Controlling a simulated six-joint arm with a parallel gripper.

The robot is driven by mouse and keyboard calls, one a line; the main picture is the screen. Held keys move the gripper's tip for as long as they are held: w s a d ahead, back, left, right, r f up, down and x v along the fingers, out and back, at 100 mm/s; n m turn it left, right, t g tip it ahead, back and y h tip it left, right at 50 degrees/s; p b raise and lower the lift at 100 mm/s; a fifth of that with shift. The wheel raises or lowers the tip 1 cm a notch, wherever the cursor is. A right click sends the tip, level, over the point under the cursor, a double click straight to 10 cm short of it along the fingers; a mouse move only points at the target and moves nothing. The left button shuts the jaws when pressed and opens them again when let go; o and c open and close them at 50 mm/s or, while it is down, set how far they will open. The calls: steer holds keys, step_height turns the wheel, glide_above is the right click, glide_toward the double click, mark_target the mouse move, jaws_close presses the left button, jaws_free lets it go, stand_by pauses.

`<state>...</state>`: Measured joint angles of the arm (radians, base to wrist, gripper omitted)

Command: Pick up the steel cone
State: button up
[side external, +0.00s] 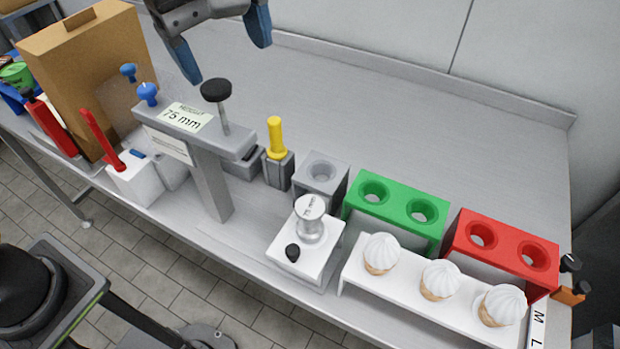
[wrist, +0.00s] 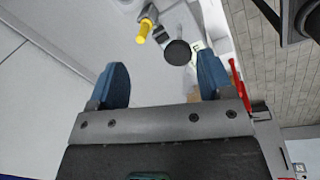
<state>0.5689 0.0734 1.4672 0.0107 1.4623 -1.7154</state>
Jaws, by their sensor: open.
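My gripper (side external: 224,46) is open and empty, high over the back of the bench at upper left in the side view. Its two blue fingers are wide apart in the wrist view (wrist: 163,78). No plain steel cone shows clearly. A shiny steel piece (side external: 311,224) with a round top marked 75 mm stands upright on a white block (side external: 272,247). Its lower part is narrower, and I cannot tell if it is the cone. It is well below and to the right of my gripper. A grey block (side external: 321,172) behind it has a round hole.
A grey height stand (side external: 212,180) with a black knob (side external: 216,90) rises below my gripper. A yellow handle (side external: 276,137) stands beside it. Green (side external: 397,207) and red (side external: 505,245) racks and a white rack (side external: 408,296) with three cream-topped cones are right. The back bench is clear.

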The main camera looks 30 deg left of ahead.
steer(key=d+f+n+g, duration=0.1)
steer(key=d+f+n, duration=0.25)
steer(key=d, duration=0.65)
steer(key=n, duration=0.1)
glide_toward(310, 206)
steer(key=shift+y, duration=0.4)
steer(key=f, duration=1.1)
steer(key=shift+w+d+f, duration=0.15)
steer(key=shift+d+f, duration=0.05)
steer(key=shift+d, duration=0.15)
steer(key=shift+c, duration=0.3)
steer(key=shift+r, duration=0.1)
steer(key=c, duration=1.2)
steer(key=shift+o, duration=0.2)
